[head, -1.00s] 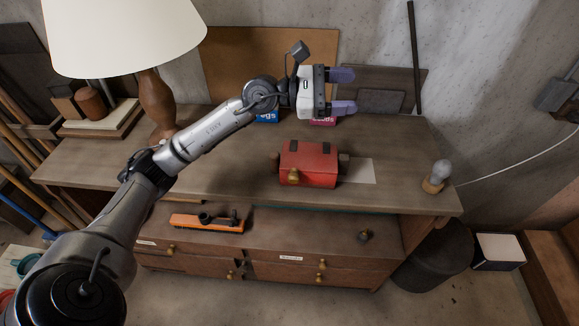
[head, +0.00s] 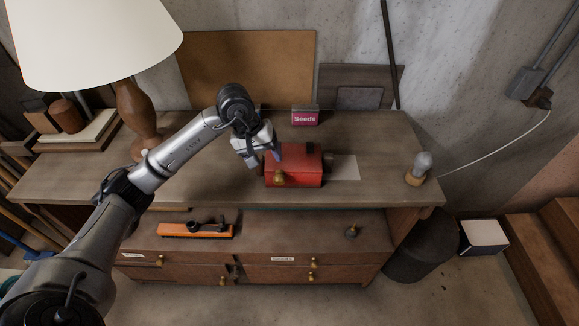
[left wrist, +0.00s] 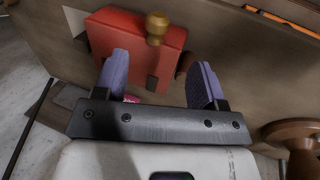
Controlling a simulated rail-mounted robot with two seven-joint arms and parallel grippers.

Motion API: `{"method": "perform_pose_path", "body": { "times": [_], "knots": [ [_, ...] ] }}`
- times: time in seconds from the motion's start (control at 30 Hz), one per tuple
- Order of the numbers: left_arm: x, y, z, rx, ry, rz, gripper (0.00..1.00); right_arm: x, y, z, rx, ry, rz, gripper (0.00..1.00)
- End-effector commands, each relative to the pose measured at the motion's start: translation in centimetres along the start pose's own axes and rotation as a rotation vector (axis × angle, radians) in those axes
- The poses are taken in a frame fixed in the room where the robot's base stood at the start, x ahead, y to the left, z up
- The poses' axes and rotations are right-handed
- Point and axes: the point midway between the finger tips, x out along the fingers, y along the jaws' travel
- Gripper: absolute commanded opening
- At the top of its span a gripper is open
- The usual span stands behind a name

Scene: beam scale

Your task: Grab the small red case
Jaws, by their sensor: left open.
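The small red case (head: 300,170) sits on the workbench top, with a brass knob (head: 279,178) on its front and dark clasps. My left gripper (head: 262,156) is open and tilted down at the case's left end, its purple fingers close to it. In the left wrist view the red case (left wrist: 122,38) lies ahead of the open left gripper (left wrist: 161,72), partly behind the left-hand finger. I cannot tell whether a finger touches it. My right gripper does not show.
A lamp (head: 139,107) stands at the left of the bench (head: 215,184). A Seeds box (head: 305,117) stands behind the case. A pale sheet (head: 343,168) and a bulb on a wooden base (head: 419,170) are to its right. An orange level (head: 190,231) lies on the lower shelf.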

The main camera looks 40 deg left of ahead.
Motion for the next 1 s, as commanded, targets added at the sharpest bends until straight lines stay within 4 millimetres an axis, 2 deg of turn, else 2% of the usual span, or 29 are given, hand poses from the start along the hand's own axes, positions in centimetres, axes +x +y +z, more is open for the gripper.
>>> {"method": "perform_pose_path", "body": {
  "times": [0.1,0.3,0.43,0.67,1.0],
  "knots": [
    [2.1,0.1,0.1,-0.001,-0.007,0.0,0.64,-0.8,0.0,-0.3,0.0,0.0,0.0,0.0],
    [5.1,0.1,0.1,-0.003,-0.004,0.002,0.64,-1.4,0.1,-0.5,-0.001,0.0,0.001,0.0],
    [6.2,0.1,0.1,-0.002,-0.003,0.001,0.64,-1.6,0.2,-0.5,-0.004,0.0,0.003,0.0],
    [7.1,0.2,0.1,-0.003,-0.003,0.002,0.64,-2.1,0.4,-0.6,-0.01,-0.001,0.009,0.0],
    [10.9,0.4,0.0,-0.005,-0.005,0.003,0.64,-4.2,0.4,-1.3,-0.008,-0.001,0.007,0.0]
  ]
}}
